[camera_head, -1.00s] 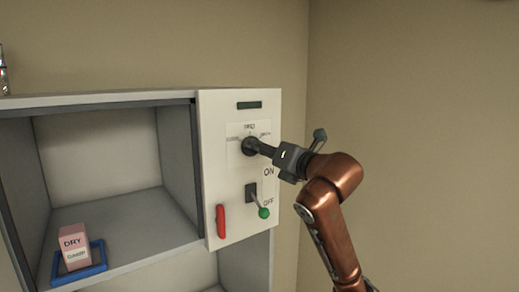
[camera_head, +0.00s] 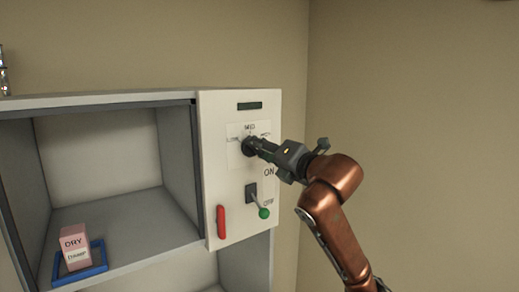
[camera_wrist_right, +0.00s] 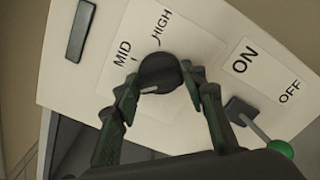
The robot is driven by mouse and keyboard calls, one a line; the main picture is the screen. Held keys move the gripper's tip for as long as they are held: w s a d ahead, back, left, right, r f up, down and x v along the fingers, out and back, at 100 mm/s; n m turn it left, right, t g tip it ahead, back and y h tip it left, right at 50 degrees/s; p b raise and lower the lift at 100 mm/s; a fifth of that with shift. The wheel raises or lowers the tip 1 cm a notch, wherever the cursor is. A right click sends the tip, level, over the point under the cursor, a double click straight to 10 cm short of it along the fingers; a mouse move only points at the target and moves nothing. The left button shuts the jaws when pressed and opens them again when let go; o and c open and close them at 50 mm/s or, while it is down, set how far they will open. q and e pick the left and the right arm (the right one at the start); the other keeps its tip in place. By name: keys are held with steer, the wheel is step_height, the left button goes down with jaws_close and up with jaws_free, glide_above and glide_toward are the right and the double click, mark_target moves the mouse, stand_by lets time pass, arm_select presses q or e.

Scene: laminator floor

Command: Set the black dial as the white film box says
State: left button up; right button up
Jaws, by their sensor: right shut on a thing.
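The black dial (camera_head: 249,145) is on the upper part of the white panel, and in the wrist view (camera_wrist_right: 160,72) it sits below the MID and HIGH labels. A LOW label is partly readable in the head view. My right gripper (camera_head: 262,148) is shut on the dial, with one finger on each side in the wrist view (camera_wrist_right: 161,88). A short pale mark shows on the dial's near side; I cannot tell which setting it points to. No white film box is clearly in view. My left gripper is not in view.
A lever with a green knob (camera_head: 264,212) stands below the dial, beside ON and OFF labels. A red handle (camera_head: 221,221) is lower left. A pink box marked DRY (camera_head: 74,242) is in a blue tray (camera_head: 97,268) on the shelf. The right wall is clear.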

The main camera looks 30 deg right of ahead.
steer(key=m, duration=1)
steer(key=m+p, duration=0.1)
steer(key=m, duration=0.4)
steer(key=shift+f+m, duration=0.25)
steer(key=shift+m, duration=0.05)
steer(key=shift+f+m, duration=0.1)
steer(key=shift+m, duration=2.4)
steer(key=o, duration=1.2)
steer(key=shift+c, duration=0.2)
steer(key=shift+s, duration=0.1)
